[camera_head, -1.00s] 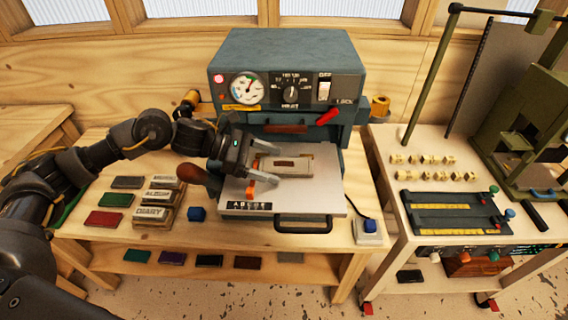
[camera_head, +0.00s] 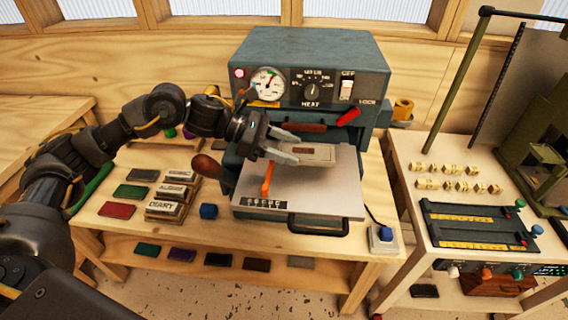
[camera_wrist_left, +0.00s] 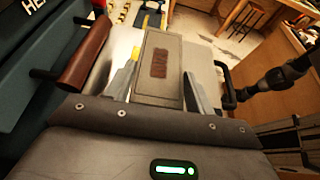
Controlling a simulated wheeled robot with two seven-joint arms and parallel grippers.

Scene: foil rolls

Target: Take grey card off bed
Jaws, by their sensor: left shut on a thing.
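The grey card (camera_head: 322,153), with a small brown patch in its middle, is at the press bed (camera_head: 325,198), a pale plate with a black front handle. My left gripper (camera_head: 289,148) reaches over the bed from the left and is shut on the card's near end. In the left wrist view the card (camera_wrist_left: 149,87) lies between the two fingers (camera_wrist_left: 158,95), stretching away from me. Whether it is clear of the bed is hard to tell. My right gripper does not show.
The blue-grey press body (camera_head: 310,60) stands behind the bed. An orange piece (camera_head: 267,180) stands at the bed's left, near a brown-knobbed lever (camera_head: 206,167). Labelled blocks (camera_head: 170,196) and coloured cards (camera_head: 117,210) lie left. A side cart (camera_head: 440,260) stands right.

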